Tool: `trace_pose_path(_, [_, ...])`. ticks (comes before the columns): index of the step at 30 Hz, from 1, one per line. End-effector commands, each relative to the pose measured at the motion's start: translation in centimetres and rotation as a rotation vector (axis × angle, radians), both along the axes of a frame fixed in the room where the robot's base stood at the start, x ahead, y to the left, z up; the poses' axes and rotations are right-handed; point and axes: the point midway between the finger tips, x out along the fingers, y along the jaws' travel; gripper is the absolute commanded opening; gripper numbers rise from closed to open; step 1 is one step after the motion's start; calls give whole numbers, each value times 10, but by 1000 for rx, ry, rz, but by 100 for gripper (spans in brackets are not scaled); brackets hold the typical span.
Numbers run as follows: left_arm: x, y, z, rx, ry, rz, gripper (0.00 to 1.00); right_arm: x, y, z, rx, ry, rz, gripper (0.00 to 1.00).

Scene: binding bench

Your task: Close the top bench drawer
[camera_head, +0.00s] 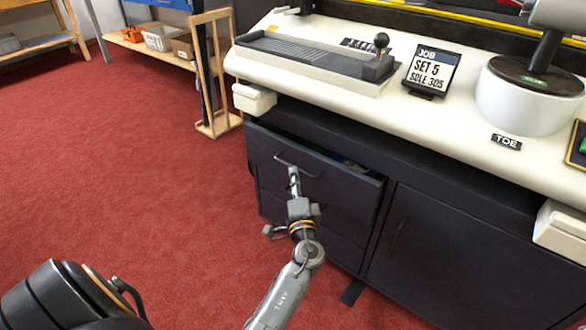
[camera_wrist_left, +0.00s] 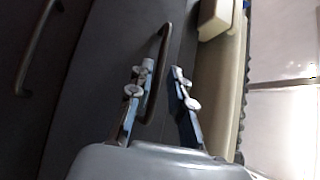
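The top bench drawer (camera_head: 330,178) is dark and stands partly open below the pale worktop in the head view. A strip of its inside with some contents shows behind its front. Its bar handle (camera_head: 298,168) is on the left part of the front. My left gripper (camera_head: 294,180) is at the handle. In the left wrist view the gripper (camera_wrist_left: 161,84) has its fingers apart, and the handle (camera_wrist_left: 159,75) shows between them, closer to the left finger. I cannot tell whether a finger touches it. My right gripper is not in view.
A cupboard door (camera_head: 440,260) is right of the drawers. The worktop (camera_head: 400,105) overhangs and carries a lever device (camera_head: 320,55), a job sign (camera_head: 433,70) and a white round machine (camera_head: 528,95). Red carpet (camera_head: 130,150) is clear to the left. A wooden stand (camera_head: 218,125) is beyond.

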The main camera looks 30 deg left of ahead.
Motion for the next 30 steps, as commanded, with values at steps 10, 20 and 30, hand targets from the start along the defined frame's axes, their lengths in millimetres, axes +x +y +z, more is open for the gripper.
trace_pose_path(10, [32, 27, 5, -1, 1, 0, 20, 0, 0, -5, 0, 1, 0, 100])
trace_pose_path(20, [34, 29, 6, 0, 1, -1, 18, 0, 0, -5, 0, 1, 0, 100])
trace_pose_path(30, [34, 29, 5, 0, 2, -1, 0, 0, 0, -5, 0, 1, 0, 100])
